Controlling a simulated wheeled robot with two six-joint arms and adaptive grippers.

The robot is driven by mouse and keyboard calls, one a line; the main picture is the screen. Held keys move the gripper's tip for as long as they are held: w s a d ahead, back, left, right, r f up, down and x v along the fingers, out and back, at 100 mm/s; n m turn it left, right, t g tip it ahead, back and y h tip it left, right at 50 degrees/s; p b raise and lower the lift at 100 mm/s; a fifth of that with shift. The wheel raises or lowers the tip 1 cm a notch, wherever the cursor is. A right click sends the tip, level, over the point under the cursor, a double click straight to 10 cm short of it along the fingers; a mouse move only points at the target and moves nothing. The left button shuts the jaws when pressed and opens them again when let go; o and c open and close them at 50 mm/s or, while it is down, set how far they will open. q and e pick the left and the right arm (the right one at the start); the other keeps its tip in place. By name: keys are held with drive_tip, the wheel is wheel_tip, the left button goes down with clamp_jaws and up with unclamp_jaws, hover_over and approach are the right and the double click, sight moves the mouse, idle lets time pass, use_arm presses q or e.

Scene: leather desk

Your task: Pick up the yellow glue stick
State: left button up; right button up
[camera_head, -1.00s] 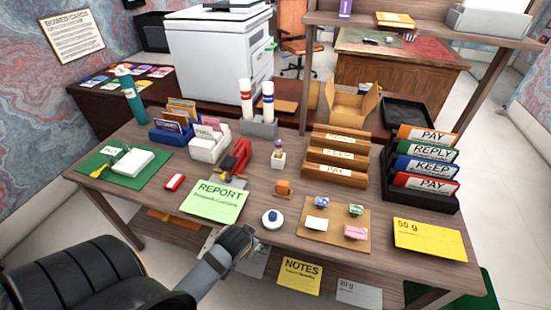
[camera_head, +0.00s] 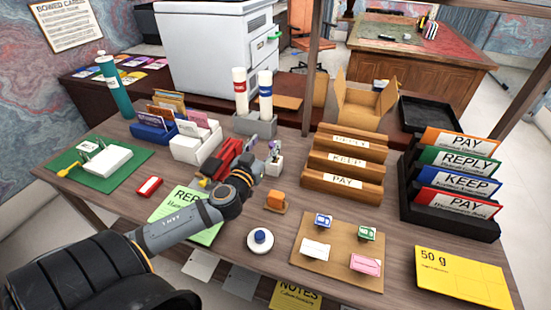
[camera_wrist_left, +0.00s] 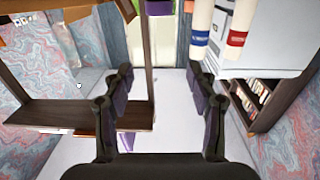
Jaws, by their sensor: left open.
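A small yellow piece (camera_head: 203,182) lies just left of the gripper, partly hidden. Another yellow piece (camera_head: 66,171) is at the left edge of the green mat (camera_head: 75,182). Both are too small to tell whether either is the glue stick. My right gripper is not in view.
A white cup (camera_head: 274,166) and an orange item (camera_head: 275,202) are close to the gripper's right. A grey holder (camera_head: 254,124) with two white tubes stands behind. Wooden sorters (camera_head: 342,190) stand to the right; a round white item (camera_head: 260,241) is in front.

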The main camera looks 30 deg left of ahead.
use_arm(q)
wheel_tip(320, 180, down, 8)
drive_tip(key=b, duration=0.2)
drive_tip(key=shift+w+f+b, duration=0.1)
drive_tip(key=shift+f+b, duration=0.1)
drive_tip(key=shift+b, duration=0.15)
drive_tip(key=x, duration=0.2)
drive_tip(key=p+x, duration=0.1)
drive_tip(key=x, duration=0.2)
drive_tip(key=r+p+x, duration=0.1)
drive_tip(key=x, duration=0.1)
drive_tip(key=shift+w, duration=0.25)
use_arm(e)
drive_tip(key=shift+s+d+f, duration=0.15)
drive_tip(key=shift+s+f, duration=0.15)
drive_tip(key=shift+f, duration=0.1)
use_arm(q)
drive_tip(key=shift+s, duration=0.1)
drive_tip(key=shift+c, duration=0.3)
clamp_jaws()
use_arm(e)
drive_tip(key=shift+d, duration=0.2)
